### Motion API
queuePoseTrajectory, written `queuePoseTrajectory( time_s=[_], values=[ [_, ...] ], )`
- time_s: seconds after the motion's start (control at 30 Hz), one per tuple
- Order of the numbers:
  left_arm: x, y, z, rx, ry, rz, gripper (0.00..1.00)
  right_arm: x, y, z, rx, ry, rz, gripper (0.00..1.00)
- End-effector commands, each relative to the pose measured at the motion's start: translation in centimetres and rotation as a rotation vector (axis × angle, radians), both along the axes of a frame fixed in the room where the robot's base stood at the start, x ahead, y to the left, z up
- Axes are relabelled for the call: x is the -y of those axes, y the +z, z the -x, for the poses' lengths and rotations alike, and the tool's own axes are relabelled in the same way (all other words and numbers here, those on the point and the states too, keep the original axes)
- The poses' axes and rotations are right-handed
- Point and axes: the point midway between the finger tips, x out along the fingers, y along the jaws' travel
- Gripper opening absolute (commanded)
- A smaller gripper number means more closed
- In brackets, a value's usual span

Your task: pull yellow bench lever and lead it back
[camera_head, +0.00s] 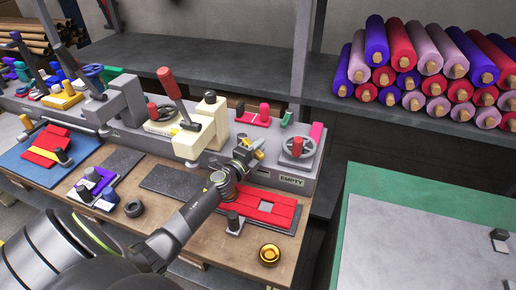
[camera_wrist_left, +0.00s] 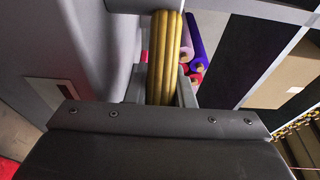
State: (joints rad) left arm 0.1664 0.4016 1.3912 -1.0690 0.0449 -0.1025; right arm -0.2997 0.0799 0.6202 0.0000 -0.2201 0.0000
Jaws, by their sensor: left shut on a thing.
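The yellow bench lever (camera_head: 258,155) shows only as small yellow pieces at my left gripper (camera_head: 251,153), in front of the grey bench unit. In the left wrist view, the ribbed yellow lever (camera_wrist_left: 164,60) runs upright between the fingers, and my left gripper (camera_wrist_left: 163,92) is shut on it. The lever's base and pivot are hidden by the gripper and arm. My right gripper is in neither view.
A red-handled lever (camera_head: 172,83) stands to the left. Red strips (camera_head: 264,208) and a brass cup (camera_head: 269,253) lie below. Felt rolls (camera_head: 430,60) fill the back shelf.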

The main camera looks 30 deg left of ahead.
Motion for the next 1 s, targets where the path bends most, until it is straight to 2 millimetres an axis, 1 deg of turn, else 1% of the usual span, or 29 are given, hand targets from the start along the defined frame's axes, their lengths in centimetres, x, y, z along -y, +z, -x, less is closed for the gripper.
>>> queuePoseTrajectory(
  time_s=[0.27,0.7,1.0],
  values=[
    [-0.1,-0.1,0.1,-0.002,-0.013,-0.002,0.0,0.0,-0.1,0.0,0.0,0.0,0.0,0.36],
    [-0.7,-0.2,1.9,-0.002,-0.258,-0.002,0.0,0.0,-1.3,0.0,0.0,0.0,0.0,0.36],
    [-0.7,-0.1,2.0,-0.002,-0.279,0.0,0.0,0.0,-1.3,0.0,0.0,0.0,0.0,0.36]
  ],
)
